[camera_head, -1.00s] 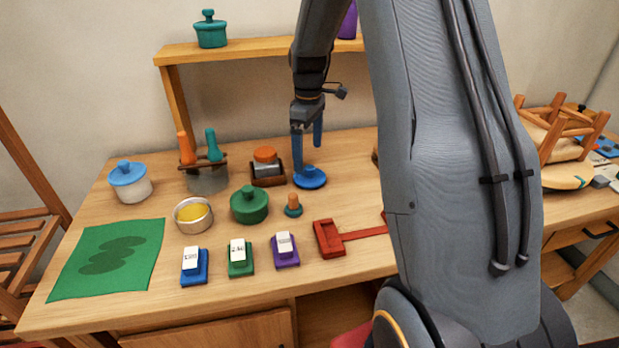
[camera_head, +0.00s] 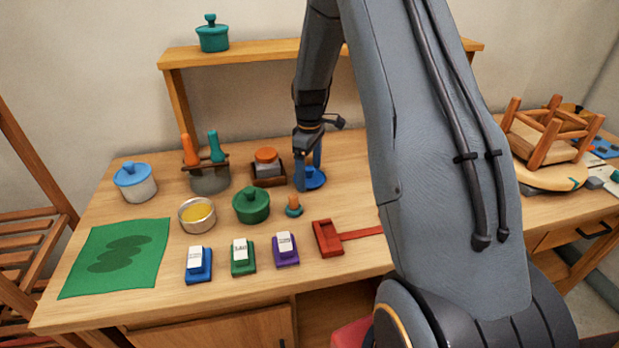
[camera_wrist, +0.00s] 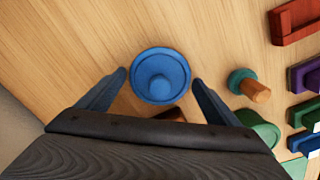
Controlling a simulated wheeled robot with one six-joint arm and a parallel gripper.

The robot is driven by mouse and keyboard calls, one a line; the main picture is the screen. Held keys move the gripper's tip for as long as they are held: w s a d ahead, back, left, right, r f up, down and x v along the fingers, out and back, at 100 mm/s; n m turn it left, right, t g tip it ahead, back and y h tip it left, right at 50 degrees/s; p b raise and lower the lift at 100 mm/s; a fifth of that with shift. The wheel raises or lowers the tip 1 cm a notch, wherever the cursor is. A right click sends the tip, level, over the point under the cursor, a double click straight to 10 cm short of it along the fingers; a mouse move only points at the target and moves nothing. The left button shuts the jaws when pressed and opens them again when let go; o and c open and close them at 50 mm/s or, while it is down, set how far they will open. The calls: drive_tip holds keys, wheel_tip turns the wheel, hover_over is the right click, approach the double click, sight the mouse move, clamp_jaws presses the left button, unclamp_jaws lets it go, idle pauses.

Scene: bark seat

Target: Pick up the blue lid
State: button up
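A round blue lid (camera_head: 315,179) with a central knob lies on the wooden table, right of the orange-topped jar. In the wrist view the lid (camera_wrist: 160,62) shows from above, its knob pointing up. My gripper (camera_head: 308,177) is down at the lid, fingers pointing at the table. In the wrist view my gripper (camera_wrist: 160,78) is open, with one blue finger on each side of the lid and a small gap at each side. A second, lighter blue lid (camera_head: 132,173) sits on a white pot at the left.
An orange-topped jar (camera_head: 267,161) in a wooden holder stands close left of the lid. A green lidded pot (camera_head: 251,206) and a small teal peg with an orange top (camera_head: 294,205) are in front. A red tool (camera_head: 328,238) lies nearer the front. A shelf (camera_head: 255,52) stands behind.

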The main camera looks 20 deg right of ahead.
sight(309, 168)
drive_tip(key=c, duration=0.7)
drive_tip(key=shift+r, duration=0.1)
wheel_tip(309, 168, up, 10)
drive_tip(key=b, duration=0.3)
